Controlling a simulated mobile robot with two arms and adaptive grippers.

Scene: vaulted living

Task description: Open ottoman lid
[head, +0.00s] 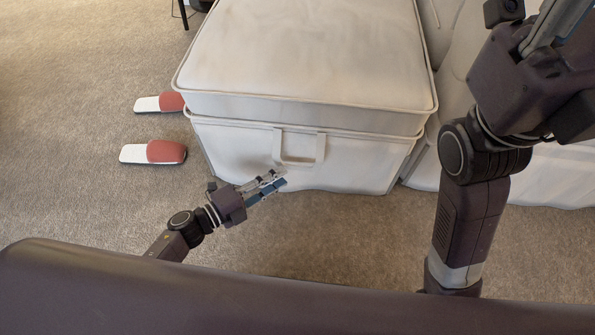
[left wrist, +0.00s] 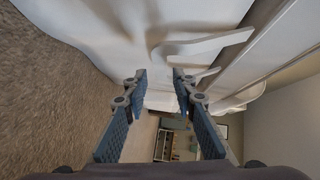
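The cream ottoman (head: 235,150) stands in front of me. Its padded lid (head: 315,50) lies flat on the body, with a seam along the front. A loop handle (head: 301,161) is on the front face, below the lid's edge; it also shows in the left wrist view (left wrist: 205,44). My left gripper (head: 276,181) is low in front of the ottoman, just below and left of the handle. In the left wrist view its two fingers (left wrist: 160,78) are apart with nothing between them. My right gripper (head: 550,28) is raised at the upper right and partly cut off; its fingers cannot be judged.
Two red and white slippers (head: 153,152) lie on the carpet left of the ottoman. A pale sofa (head: 560,175) stands close on the ottoman's right. A dark furniture leg (head: 183,14) shows at the top left. The carpet (head: 70,120) at left is mostly clear.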

